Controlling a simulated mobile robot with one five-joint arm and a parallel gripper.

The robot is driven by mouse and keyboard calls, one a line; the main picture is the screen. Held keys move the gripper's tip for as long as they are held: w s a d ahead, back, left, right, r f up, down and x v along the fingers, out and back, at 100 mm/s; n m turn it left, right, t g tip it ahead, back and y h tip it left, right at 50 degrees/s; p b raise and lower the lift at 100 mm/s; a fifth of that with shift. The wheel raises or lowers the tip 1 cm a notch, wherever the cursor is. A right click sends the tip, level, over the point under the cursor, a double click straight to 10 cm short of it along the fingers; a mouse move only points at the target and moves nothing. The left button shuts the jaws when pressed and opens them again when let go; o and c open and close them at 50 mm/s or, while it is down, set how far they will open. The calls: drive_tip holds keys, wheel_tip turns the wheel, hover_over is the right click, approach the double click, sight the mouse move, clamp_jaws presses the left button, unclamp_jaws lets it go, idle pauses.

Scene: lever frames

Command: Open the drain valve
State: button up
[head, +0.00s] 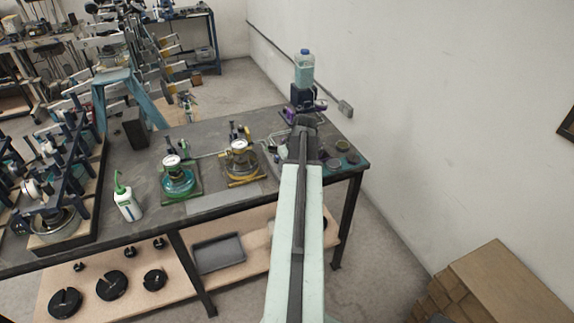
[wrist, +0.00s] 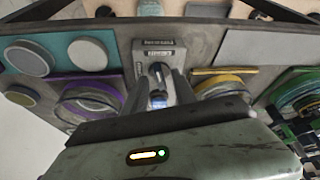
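In the wrist view a grey plate (wrist: 160,48) carries dark label strips and a small upright lever-like part (wrist: 158,70); I cannot read the labels or tell for sure that it is the drain valve. My gripper (wrist: 160,82) points at this part, with its fingers apart on either side of it; whether they touch it is unclear. In the head view my gripper (head: 304,122) is over the right end of the dark workbench (head: 228,203), and my arm hides what lies under it. A purple-ringed unit (wrist: 90,96) is left of the fingers in the wrist view.
A yellow-based gauge unit (head: 241,163) and a green-based gauge unit (head: 177,180) stand on the bench left of my arm. A clear bottle (head: 304,68) stands behind my gripper. A white bottle (head: 127,205) is farther left. Round lids (head: 343,145) lie to the right.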

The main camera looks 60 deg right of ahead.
drive_tip(key=p+v, duration=0.7)
drive_tip(key=shift+s+r, duration=0.2)
drive_tip(key=shift+r, duration=0.15)
drive_tip(key=shift+w+a, duration=0.1)
drive_tip(key=w+a+f+n+y+b, duration=0.25)
drive_tip(key=w+a+n, duration=0.35)
drive_tip(key=w+a, duration=1.9)
drive_tip(key=a+f+n+g+b, duration=0.2)
drive_tip(key=a+f+n, duration=0.1)
drive_tip(key=a, duration=2.4)
drive_tip(key=s+a+f+m+g, duration=0.1)
drive_tip(key=s+a+m+g, duration=0.1)
drive_tip(key=s+a+m, duration=0.2)
drive_tip(key=shift+s+a+h, duration=0.45)
drive_tip(key=shift+s+a, duration=0.05)
drive_tip(key=shift+s, duration=0.65)
